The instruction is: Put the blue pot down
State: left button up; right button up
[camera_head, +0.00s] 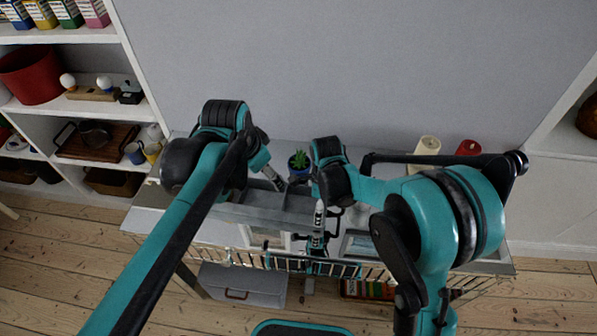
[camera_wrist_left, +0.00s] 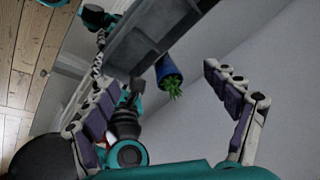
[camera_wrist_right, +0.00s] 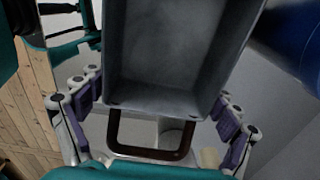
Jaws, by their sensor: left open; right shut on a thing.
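The blue pot (camera_head: 299,169) with a green plant is at the far edge of a long grey box (camera_head: 262,213) in the head view. In the left wrist view the pot (camera_wrist_left: 169,68) is tilted in the picture, against or beside the grey box (camera_wrist_left: 148,40); whether they touch is unclear. My left gripper (camera_head: 276,179) is open and empty, just left of the pot. My right gripper (camera_head: 319,222) is shut on the grey box, whose end (camera_wrist_right: 155,100) fills the space between its fingers (camera_wrist_right: 155,92). A large blue surface (camera_wrist_right: 303,40) shows close by at right.
A cream candle (camera_head: 428,146) and a red candle (camera_head: 468,147) stand at the back right. A wire rail runs along the table's front. A grey box with a handle (camera_head: 240,285) is below. Shelves (camera_head: 75,108) with goods stand at left, and a wall behind.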

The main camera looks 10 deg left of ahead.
pick_arm(q)
jog(key=w+d+m+g, duration=0.25)
jog(key=w+m, duration=0.25)
jog(key=w, duration=0.3)
jog(key=m+g, duration=0.2)
jog(key=m, duration=0.3)
send_near(300, 165)
jog(key=shift+w+a+t+h, duration=0.25)
jog(key=shift+a+h, duration=0.05)
jog(key=shift+a, duration=0.15)
jog(key=shift+w+d+f, duration=0.15)
jog(key=shift+w+f, duration=0.05)
jog(key=shift+m, duration=0.3)
jog(key=f, duration=0.6)
jog(key=shift+w+d+f, duration=0.1)
jog(key=shift+d+f, duration=0.3)
jog(key=f, duration=0.5)
jog(key=shift+w+d+f, duration=0.1)
jog(key=shift+w, duration=0.1)
jog(key=c, duration=1.7)
jog(key=shift+o, duration=0.2)
notch_tip(300, 165, up, 10)
jog(key=shift+r, duration=0.1)
pick_arm(e)
jog(key=o, duration=1.2)
